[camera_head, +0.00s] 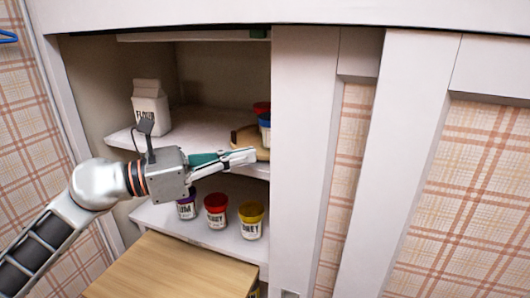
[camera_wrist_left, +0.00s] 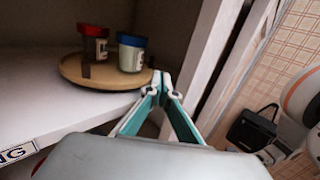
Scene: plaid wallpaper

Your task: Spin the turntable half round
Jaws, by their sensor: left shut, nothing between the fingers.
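The turntable (camera_head: 240,139) is a round tan tray on the cupboard's middle shelf, partly hidden by the door panel and my gripper in the head view. It shows more fully in the left wrist view (camera_wrist_left: 85,77). A red-lidded jar (camera_wrist_left: 93,45) and a blue-lidded jar (camera_wrist_left: 131,54) stand on it. My left gripper (camera_head: 253,154) is shut and empty. Its fingertips (camera_wrist_left: 160,85) are at the turntable's near right rim in the wrist view; I cannot tell whether they touch it. My right gripper is not in view.
A white carton (camera_head: 150,108) stands left on the same shelf. Jars with purple, red (camera_head: 216,209) and yellow lids (camera_head: 251,220) stand on the shelf below. A white door panel (camera_head: 298,150) bounds the opening on the right. A wooden surface (camera_head: 170,270) lies below.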

